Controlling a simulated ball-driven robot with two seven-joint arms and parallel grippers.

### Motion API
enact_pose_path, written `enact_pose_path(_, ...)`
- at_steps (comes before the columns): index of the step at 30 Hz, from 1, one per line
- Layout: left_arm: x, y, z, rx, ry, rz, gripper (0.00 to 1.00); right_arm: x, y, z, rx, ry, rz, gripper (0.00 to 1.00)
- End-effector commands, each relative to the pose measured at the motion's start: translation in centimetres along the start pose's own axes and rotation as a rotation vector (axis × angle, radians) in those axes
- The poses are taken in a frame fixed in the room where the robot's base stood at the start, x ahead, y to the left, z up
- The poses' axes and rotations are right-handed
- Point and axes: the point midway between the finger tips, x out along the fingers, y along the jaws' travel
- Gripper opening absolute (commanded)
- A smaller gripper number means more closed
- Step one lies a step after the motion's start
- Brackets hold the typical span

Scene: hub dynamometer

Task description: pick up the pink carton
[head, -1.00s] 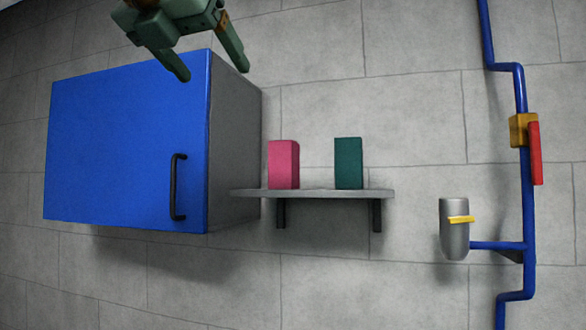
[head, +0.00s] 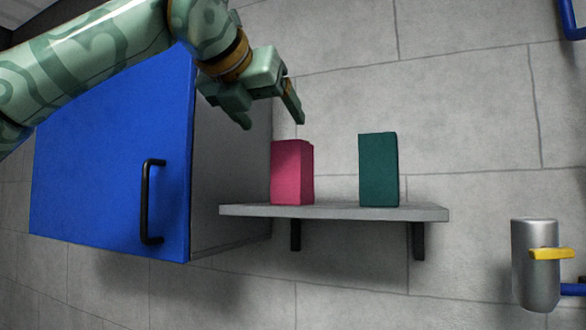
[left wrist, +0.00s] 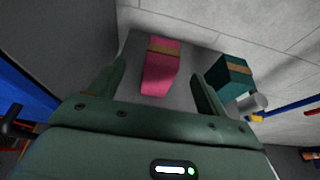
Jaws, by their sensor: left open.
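The pink carton (head: 292,173) stands upright on a grey wall shelf (head: 340,212), near the shelf's left end. My left gripper (head: 272,124) is open and empty, just above and slightly left of the carton in the head view. In the left wrist view the pink carton (left wrist: 161,68) shows a tan band and lies ahead between the two open fingers (left wrist: 158,85). I see no contact between the fingers and the carton. My right gripper is not in view.
A dark green carton (head: 378,170) stands on the same shelf to the right, with a gap between the cartons. A blue-fronted cabinet (head: 105,170) stands close on the left. A grey cylinder with a yellow lever (head: 535,262) is at the right.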

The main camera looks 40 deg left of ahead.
Motion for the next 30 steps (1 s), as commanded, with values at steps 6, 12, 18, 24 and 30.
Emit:
enact_pose_path(6, 3.4, 0.0, 0.1, 0.001, 0.001, 0.000, 0.76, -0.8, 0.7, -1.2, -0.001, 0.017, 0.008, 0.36)
enact_pose_path(12, 5.4, -0.4, 0.0, 0.001, 0.005, -0.002, 0.76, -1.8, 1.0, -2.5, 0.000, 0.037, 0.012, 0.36)
enact_pose_path(18, 8.3, -0.7, -0.1, 0.000, 0.002, -0.001, 0.76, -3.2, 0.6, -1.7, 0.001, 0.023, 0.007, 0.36)
enact_pose_path(24, 9.0, -0.6, -0.2, -0.001, -0.002, 0.000, 0.76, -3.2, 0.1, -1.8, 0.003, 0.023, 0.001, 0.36)
enact_pose_path(30, 9.0, -0.6, -0.3, -0.001, -0.002, 0.000, 0.46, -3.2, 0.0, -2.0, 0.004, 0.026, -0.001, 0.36)
